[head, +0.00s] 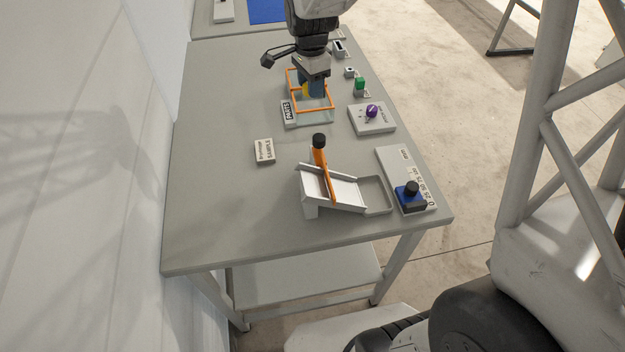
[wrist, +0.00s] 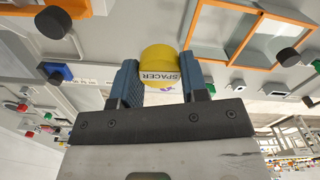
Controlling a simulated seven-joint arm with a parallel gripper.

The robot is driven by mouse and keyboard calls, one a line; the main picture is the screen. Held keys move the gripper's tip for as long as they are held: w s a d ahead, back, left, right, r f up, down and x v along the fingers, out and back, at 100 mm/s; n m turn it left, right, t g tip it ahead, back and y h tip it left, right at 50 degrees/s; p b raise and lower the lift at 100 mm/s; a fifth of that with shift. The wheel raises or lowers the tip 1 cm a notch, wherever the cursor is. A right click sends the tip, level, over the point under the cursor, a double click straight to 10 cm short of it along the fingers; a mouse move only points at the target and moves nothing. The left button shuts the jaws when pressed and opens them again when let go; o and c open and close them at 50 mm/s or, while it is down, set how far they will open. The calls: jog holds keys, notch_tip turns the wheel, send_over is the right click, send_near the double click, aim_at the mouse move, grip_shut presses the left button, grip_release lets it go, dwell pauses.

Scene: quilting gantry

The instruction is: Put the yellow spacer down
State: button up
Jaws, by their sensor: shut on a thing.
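The yellow spacer (head: 305,90) is a short round piece. In the wrist view the spacer (wrist: 160,60) shows a white label reading SPACER. My gripper (head: 314,92) is shut on it, with one blue-grey finger on each side. In the head view the gripper is over the orange-framed parts tray (head: 327,109), marked PARTS, and the fingers hide part of the spacer. The orange frame (wrist: 212,49) also shows behind the spacer in the wrist view. I cannot tell how high the spacer is above the tray or whether it touches anything.
A small sample block (head: 264,152) lies left of centre on the grey table (head: 220,215). A white ramp (head: 330,190) with an orange lever stands nearer. Along the right edge are a purple knob (head: 372,111), a green piece (head: 359,84) and a blue slider (head: 409,200). The table's left side is clear.

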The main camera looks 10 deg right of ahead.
jog(key=s+n, duration=0.3)
jog(key=s, duration=3.5)
jog(key=shift+s+a, duration=0.3)
jog(key=shift+a, duration=0.15)
jog(key=shift+w+a+f, duration=0.25)
jog(key=shift+w+a, duration=0.3)
jog(key=shift+w, duration=2.05)
jog(key=shift+w+a+f, duration=0.3)
jog(key=shift+w+a, duration=0.25)
jog(key=shift+w, duration=2.1)
jog(key=shift+w+a+f, duration=0.25)
jog(key=shift+w+a, duration=0.3)
jog(key=shift+w, duration=2.05)
jog(key=shift+f, duration=1.75)
jog(key=shift+f, duration=0.25)
